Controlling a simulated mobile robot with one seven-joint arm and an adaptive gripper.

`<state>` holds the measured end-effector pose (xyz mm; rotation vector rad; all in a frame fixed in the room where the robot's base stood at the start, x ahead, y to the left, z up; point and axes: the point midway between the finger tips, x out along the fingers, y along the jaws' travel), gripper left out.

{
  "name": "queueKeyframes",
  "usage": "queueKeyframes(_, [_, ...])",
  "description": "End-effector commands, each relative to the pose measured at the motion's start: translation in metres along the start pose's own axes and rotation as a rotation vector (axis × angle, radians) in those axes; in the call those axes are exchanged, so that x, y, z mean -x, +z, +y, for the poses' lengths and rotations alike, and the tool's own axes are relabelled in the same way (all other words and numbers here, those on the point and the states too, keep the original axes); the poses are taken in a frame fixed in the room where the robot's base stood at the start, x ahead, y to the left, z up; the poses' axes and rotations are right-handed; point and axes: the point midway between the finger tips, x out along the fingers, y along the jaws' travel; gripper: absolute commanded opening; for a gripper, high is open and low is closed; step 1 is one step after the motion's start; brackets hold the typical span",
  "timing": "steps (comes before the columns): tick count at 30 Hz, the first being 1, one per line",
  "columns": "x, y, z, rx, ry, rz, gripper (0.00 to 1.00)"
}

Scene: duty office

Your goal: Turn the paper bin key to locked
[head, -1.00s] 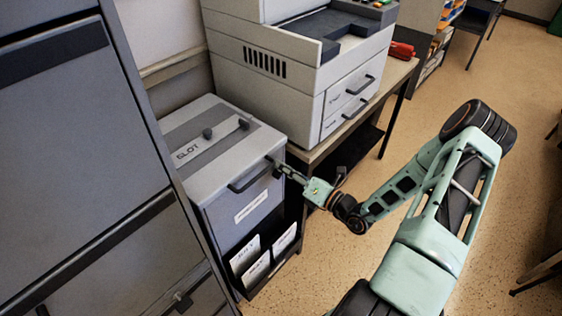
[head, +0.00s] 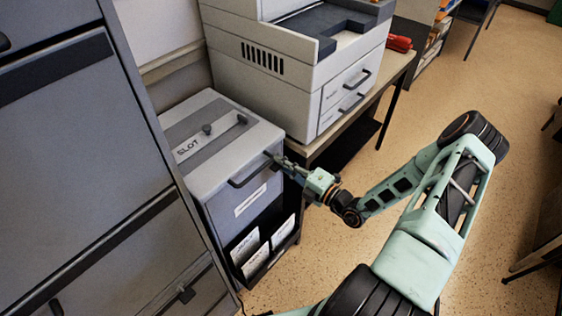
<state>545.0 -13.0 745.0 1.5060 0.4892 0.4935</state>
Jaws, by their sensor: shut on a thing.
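The paper bin (head: 188,178) is a grey box with a slot marked on its lid, standing between the tall cabinet and the printer table. Its front has a dark handle (head: 249,173), a white label and a lower rack of papers. My gripper (head: 277,160) is at the upper right corner of the bin's front, beside the handle's right end. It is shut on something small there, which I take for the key. The fingers hide the key and its lock, so the key's angle cannot be seen.
A grey cabinet (head: 85,130) stands close on the left. A large printer (head: 290,85) sits on a table (head: 400,75) behind and right of the bin. A red object (head: 399,43) lies at the table's far end. The floor (head: 480,100) on the right is open.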

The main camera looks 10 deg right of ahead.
Motion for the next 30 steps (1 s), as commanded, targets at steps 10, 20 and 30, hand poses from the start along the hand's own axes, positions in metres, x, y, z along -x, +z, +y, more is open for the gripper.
queueKeyframes(10, [0.0008, -0.0012, -0.0021, -0.027, -0.003, 0.002, 0.00])
queueKeyframes(20, [0.0006, -0.0010, -0.0018, -0.026, -0.003, 0.001, 0.20])
queueKeyframes(30, [0.0013, -0.0001, -0.0009, -0.024, -0.001, 0.000, 0.25])
